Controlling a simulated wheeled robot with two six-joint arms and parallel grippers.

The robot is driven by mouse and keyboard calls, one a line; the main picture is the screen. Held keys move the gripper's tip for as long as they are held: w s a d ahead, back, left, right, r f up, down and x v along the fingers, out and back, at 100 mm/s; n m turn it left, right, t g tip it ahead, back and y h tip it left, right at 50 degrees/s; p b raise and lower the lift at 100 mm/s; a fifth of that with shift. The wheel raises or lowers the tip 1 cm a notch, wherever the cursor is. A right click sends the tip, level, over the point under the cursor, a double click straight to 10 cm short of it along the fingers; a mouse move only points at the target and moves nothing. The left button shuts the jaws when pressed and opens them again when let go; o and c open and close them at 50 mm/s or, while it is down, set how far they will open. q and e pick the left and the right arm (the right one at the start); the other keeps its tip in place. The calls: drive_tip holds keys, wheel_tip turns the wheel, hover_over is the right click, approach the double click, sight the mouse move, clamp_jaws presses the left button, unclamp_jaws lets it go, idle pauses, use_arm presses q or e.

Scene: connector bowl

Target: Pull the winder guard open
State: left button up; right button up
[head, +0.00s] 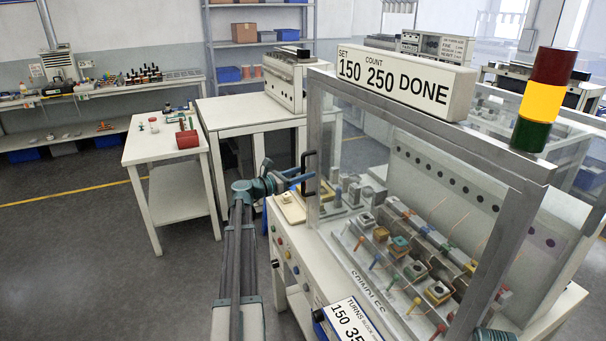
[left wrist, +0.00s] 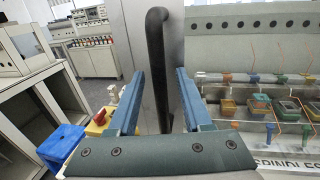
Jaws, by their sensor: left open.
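The winder guard (head: 440,131) is a clear panel in a grey metal frame across the front of the winder. It looks shut, with the spindles and coils visible behind it. Its black upright handle (head: 308,174) is on the left post of the frame. My left gripper (head: 297,178) is open at the handle. In the left wrist view the black handle (left wrist: 157,65) stands between the two blue fingers of my left gripper (left wrist: 157,98), with a gap on each side. I cannot tell whether a finger touches it.
A sign box (head: 405,82) reading "150 250 DONE" and a red, yellow and green stack light (head: 542,100) sit on top. A side table (head: 165,155) with a red box stands at the left. The floor (head: 80,240) in front is clear.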

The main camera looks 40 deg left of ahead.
use_arm(q)
clamp_jaws()
idle(1.4)
